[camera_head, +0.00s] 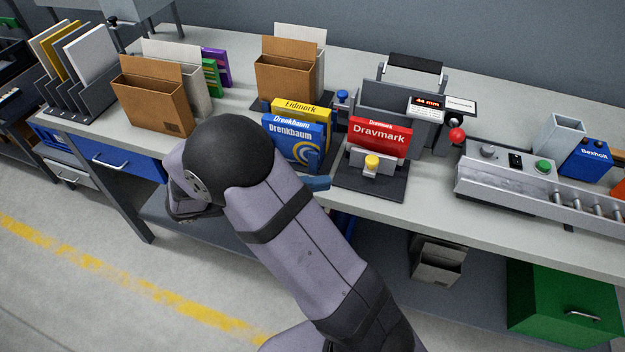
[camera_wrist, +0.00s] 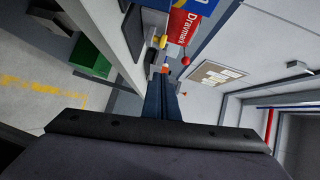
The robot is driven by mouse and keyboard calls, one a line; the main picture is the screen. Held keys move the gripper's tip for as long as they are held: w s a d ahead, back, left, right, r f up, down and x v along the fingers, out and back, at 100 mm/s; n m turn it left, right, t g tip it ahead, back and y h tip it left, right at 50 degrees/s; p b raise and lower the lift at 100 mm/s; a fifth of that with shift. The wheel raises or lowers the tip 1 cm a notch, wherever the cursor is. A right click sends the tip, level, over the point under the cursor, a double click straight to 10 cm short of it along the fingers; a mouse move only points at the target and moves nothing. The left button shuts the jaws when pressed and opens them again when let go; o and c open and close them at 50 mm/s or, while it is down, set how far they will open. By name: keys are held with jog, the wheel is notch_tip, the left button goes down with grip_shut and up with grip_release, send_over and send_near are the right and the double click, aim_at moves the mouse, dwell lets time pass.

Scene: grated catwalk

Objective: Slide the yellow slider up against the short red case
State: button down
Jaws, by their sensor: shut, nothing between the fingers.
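The short red case (camera_head: 381,134), labelled Dravmark, stands upright on a dark base plate (camera_head: 387,190) by the bench's front edge. The slider with the yellow knob (camera_head: 372,162) sits on a pale metal block just in front of it; I cannot tell whether a gap is left between them. My gripper (camera_head: 325,183) is shut and empty, its blue fingertips to the left of the slider; my arm hides the rest. In the wrist view the shut blue fingers (camera_wrist: 163,82) point toward the red case (camera_wrist: 184,24) at the top.
Blue Drenkbaum (camera_head: 292,140) and yellow Eidmark (camera_head: 301,109) boxes stand left of the red case. A grey device with a red ball knob (camera_head: 457,135) is to the right, then a metal roller unit (camera_head: 540,190). A cardboard holder (camera_head: 287,75) stands behind.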

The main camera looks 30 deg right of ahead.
send_near(375, 162)
jog(key=s, duration=0.1)
jog(key=s+d, duration=0.2)
jog(key=s, duration=0.1)
jog(key=shift+f+p, duration=0.1)
jog(key=shift+p, duration=0.2)
jog(key=shift+w+d+f, duration=0.25)
jog(key=shift+w+d, duration=0.45)
jog(key=shift+d, duration=0.1)
jog(key=shift+w+d+f, duration=0.15)
jog(key=shift+w+d, duration=0.4)
jog(key=shift+d, duration=0.05)
jog(key=shift+w+d+p, duration=0.3)
jog(key=shift+p, duration=0.25)
jog(key=shift+w+d+p, duration=0.8)
jog(key=shift+w+d, duration=0.05)
jog(key=shift+w, duration=0.2)
jog(key=shift+d, duration=0.1)
jog(key=shift+r, duration=0.25)
